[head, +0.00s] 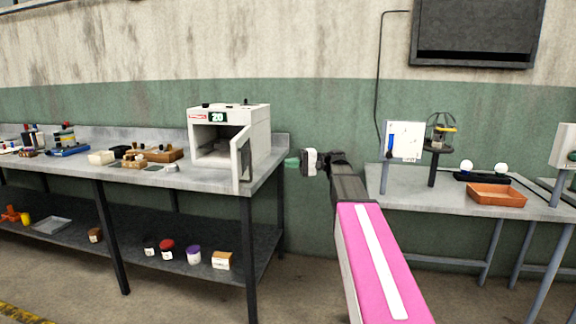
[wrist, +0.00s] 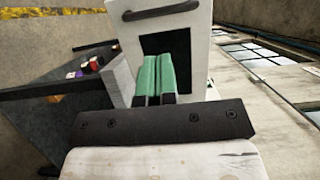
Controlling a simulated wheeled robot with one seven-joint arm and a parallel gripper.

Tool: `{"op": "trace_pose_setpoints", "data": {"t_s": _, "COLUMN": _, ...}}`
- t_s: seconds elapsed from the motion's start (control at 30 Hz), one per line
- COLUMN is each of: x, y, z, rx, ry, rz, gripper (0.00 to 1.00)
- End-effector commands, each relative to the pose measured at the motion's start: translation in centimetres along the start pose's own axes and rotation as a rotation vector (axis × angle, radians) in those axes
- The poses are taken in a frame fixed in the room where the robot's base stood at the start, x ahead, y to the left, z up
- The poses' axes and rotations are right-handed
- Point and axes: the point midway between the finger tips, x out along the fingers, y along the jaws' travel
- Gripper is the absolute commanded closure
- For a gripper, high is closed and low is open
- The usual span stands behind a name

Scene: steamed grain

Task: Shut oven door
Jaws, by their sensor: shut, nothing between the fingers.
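The white oven (head: 228,138) stands at the right end of the left bench, with a display reading 20 on its front. Its door (head: 241,158) stands open, swung out toward the camera on the right side, and the dark cavity shows. My gripper (head: 291,162) is right of the oven and its door, apart from them in the head view. The green fingers (wrist: 155,76) are shut together and empty. In the wrist view the oven (wrist: 190,30) lies beyond the fingers.
The left bench (head: 215,179) holds small boxes and a wooden tray (head: 160,154) left of the oven. Jars stand on its lower shelf. A right bench (head: 430,185) carries an orange tray (head: 497,195). A gap separates the benches.

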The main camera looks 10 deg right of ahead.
Motion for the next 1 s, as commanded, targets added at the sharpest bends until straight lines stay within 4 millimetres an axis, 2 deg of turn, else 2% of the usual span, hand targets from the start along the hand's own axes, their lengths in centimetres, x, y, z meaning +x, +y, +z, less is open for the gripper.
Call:
{"op": "trace_pose_setpoints", "data": {"t_s": 0.03, "x": 1.1, "y": 0.0, "z": 0.1, "rx": 0.0, "ry": -0.003, "rz": 0.001, "gripper": 1.0}}
{"op": "trace_pose_setpoints", "data": {"t_s": 0.3, "x": 6.2, "y": 0.1, "z": 0.1, "rx": 0.0, "ry": -0.001, "rz": 0.002, "gripper": 1.0}}
{"op": "trace_pose_setpoints", "data": {"t_s": 0.53, "x": 9.8, "y": 0.1, "z": 0.1, "rx": 0.0, "ry": -0.001, "rz": 0.002, "gripper": 1.0}}
{"op": "trace_pose_setpoints", "data": {"t_s": 0.73, "x": 11.3, "y": 0.1, "z": 0.0, "rx": 0.0, "ry": 0.001, "rz": 0.003, "gripper": 1.0}}
{"op": "trace_pose_setpoints", "data": {"t_s": 1.0, "x": 11.6, "y": 0.1, "z": 0.0, "rx": 0.0, "ry": 0.001, "rz": 0.003, "gripper": 1.0}}
